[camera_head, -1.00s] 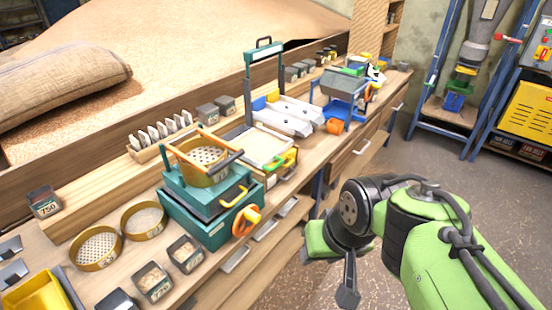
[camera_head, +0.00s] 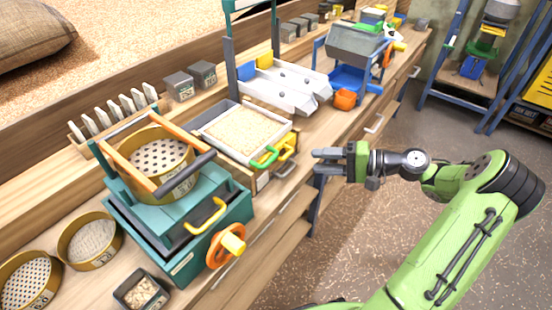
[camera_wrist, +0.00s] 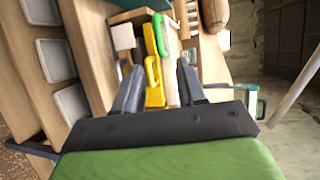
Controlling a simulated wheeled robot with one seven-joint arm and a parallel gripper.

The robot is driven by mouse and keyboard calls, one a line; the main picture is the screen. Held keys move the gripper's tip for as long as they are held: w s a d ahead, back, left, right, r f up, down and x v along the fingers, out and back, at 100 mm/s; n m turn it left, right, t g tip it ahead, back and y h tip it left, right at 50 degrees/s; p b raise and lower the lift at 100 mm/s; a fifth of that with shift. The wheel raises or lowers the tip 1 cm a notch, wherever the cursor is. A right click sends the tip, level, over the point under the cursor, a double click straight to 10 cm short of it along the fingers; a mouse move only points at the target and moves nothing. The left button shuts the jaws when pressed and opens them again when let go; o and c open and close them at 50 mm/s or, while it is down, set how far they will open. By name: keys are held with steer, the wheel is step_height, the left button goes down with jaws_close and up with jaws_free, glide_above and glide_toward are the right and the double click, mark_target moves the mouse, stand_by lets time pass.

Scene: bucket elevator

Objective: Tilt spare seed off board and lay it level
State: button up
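The board (camera_head: 286,128) is a shallow grey-rimmed tray on the workbench, its surface covered with pale seed (camera_head: 243,130). A green handle (camera_head: 265,157) is at its front right corner, with a yellow handle (camera_head: 287,148) beside it. My gripper (camera_head: 317,161) is open and empty, a short way right of these handles and apart from them. In the wrist view the yellow handle (camera_wrist: 153,80) shows between my fingers, and the green handle (camera_wrist: 158,35) is beyond it. The board appears level in the head view. Its surface is hardly visible in the wrist view.
A teal sieve box (camera_head: 178,205) with an orange handwheel (camera_head: 225,250) stands left of the board. Metal chutes (camera_head: 285,85) and a blue-framed hopper (camera_head: 355,50) stand behind. Drawer handles line the bench front. The floor to the right is open.

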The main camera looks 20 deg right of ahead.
mark_target(274, 159)
steer(key=b+x, duration=0.1)
steer(key=x, duration=0.5)
steer(key=b+x, duration=0.2)
steer(key=x, duration=0.4)
steer(key=shift+w+f, duration=0.15)
steer(key=shift+f, duration=0.1)
jaws_close()
